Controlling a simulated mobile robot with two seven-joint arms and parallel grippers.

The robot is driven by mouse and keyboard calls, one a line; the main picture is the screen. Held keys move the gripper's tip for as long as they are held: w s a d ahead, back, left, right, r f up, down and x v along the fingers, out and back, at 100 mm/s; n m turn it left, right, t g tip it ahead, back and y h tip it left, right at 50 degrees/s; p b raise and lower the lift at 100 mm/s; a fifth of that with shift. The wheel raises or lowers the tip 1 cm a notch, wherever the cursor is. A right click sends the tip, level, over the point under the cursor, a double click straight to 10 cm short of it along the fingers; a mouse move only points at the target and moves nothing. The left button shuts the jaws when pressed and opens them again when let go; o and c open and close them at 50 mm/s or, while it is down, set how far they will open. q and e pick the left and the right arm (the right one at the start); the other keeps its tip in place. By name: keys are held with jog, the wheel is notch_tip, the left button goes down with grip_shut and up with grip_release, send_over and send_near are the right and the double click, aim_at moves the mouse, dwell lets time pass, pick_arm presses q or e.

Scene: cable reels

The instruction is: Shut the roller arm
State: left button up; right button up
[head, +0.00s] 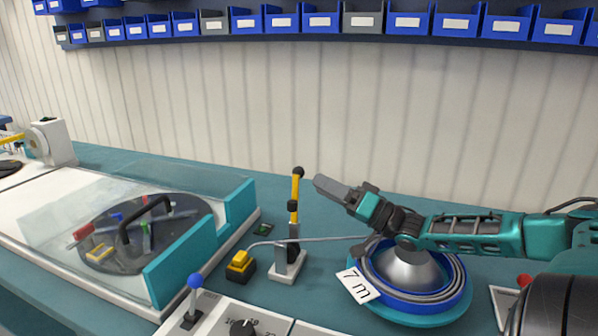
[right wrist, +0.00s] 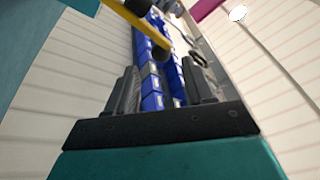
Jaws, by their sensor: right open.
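The roller arm (head: 295,188) is a yellow bar with black ends. It stands upright on a small white stand (head: 289,265), so it looks raised. A grey cable (head: 325,240) runs from the reel past the stand. My right gripper (head: 322,184) is just right of the arm's upper part, its fingers pointing left towards it. In the right wrist view the gripper (right wrist: 160,70) is open, with nothing between its fingers. The yellow arm (right wrist: 130,20) with its black knob shows ahead of the fingertips there. I cannot tell whether they touch. My left gripper is not in view.
A cable reel (head: 412,270) with a "7 m" tag (head: 358,285) lies under my right forearm. A yellow block (head: 240,262) sits left of the stand. A clear-covered turntable unit (head: 150,235) fills the left. Blue bins (head: 280,20) line the wall.

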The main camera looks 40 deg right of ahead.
aim_at(298, 173)
pick_arm(q)
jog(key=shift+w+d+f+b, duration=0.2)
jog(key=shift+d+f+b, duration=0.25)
jog(key=shift+b, duration=0.55)
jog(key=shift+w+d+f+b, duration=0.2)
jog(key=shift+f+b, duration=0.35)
jog(key=shift+b, duration=0.4)
pick_arm(e)
jog(key=shift+x, duration=3.55)
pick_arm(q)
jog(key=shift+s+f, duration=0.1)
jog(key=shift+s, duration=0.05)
pick_arm(e)
grip_shut()
